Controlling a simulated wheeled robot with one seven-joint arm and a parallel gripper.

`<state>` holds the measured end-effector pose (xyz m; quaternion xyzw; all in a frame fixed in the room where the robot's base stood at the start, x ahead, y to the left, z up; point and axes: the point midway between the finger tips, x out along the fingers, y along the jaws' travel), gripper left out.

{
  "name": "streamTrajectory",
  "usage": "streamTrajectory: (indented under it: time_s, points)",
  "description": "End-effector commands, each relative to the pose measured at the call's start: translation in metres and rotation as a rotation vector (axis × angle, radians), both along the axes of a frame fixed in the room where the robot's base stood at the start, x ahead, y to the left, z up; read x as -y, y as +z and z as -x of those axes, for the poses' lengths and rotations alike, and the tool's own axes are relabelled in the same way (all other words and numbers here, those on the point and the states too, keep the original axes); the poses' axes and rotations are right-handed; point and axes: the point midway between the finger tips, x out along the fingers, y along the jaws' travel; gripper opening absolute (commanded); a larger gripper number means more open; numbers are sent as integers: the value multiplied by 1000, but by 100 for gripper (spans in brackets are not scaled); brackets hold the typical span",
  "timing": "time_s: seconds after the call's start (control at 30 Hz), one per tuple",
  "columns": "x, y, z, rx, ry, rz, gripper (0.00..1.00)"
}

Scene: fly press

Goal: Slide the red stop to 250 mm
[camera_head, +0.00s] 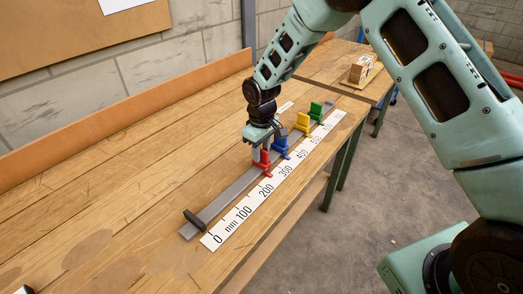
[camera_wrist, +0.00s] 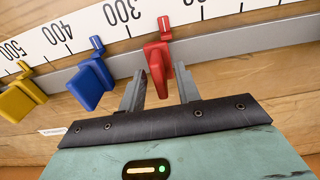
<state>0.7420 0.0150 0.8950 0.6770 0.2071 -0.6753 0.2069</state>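The red stop (camera_head: 264,163) sits on the grey rail (camera_head: 226,202) beside a white millimetre scale (camera_head: 242,213). In the wrist view the red stop (camera_wrist: 158,62) has its pointer between the 200 and 300 labels, near the middle. My gripper (camera_head: 261,152) is over the rail at the red stop. In the wrist view my gripper (camera_wrist: 161,88) is open, with one finger on each side of the stop's red body. The left finger looks apart from it; the right one is very close, and I cannot tell whether it touches.
The blue stop (camera_head: 281,147) is close beside the red one, on the higher-number side. Yellow (camera_head: 302,122) and green (camera_head: 316,111) stops stand farther along. A dark end piece (camera_head: 194,220) is near zero. The rail between it and the red stop is clear.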

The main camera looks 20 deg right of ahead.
Motion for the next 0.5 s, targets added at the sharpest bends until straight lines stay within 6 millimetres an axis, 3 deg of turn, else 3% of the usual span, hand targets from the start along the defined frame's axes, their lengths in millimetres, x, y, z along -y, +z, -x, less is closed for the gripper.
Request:
streamTrajectory:
  time_s: [0.27,0.5]
  points:
    - [0,15,-1,3,-1,-1,33]
    - [0,66,-1,4,-1,-1,33]
